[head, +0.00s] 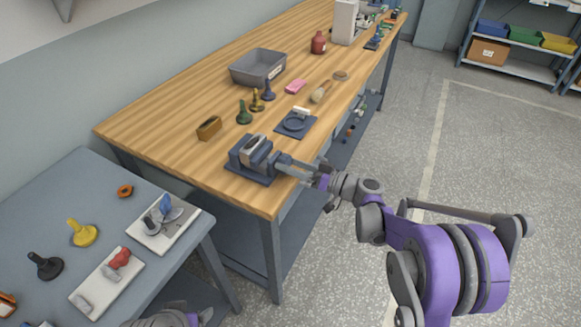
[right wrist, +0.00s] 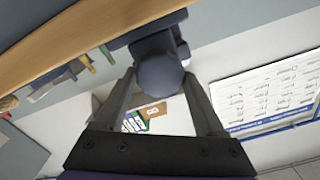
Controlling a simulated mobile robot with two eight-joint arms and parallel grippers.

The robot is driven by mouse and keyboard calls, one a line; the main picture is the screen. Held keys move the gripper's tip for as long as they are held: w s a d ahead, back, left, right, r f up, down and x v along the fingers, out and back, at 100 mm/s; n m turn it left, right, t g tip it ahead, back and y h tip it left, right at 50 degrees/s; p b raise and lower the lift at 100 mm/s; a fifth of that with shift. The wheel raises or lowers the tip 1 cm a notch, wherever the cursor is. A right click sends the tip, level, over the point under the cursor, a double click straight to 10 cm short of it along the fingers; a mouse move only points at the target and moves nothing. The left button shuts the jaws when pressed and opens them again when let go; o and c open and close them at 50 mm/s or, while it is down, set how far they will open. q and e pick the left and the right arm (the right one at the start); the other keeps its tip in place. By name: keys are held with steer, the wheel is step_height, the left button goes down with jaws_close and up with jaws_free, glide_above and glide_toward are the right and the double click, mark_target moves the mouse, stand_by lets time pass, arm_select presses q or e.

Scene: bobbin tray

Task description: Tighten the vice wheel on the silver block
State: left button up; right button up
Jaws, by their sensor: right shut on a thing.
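The grey-blue vice (head: 243,172) sits on the front right corner of the wooden workbench. The silver block (head: 252,144) is between its jaws. My right gripper (head: 284,164) reaches the vice's front side from the right. In the right wrist view, its two fingers (right wrist: 160,92) are shut on the round dark vice wheel (right wrist: 160,72), one on each side. The wheel is mostly hidden by the gripper in the head view. What seems to be the end of my left arm (head: 195,317) shows at the bottom edge, its fingers not clear.
A grey table (head: 45,212) with loose parts is at the left.

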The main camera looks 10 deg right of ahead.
steer(key=m+b, duration=0.1)
steer(key=m, duration=0.3)
steer(key=shift+f+m, duration=0.15)
steer(key=shift+m, duration=0.15)
steer(key=shift+m+b, duration=0.5)
steer(key=shift+m, duration=1.2)
steer(key=o, duration=1.3)
steer(key=shift+o, duration=0.2)
steer(key=v, duration=1.1)
steer(key=shift+w, duration=0.1)
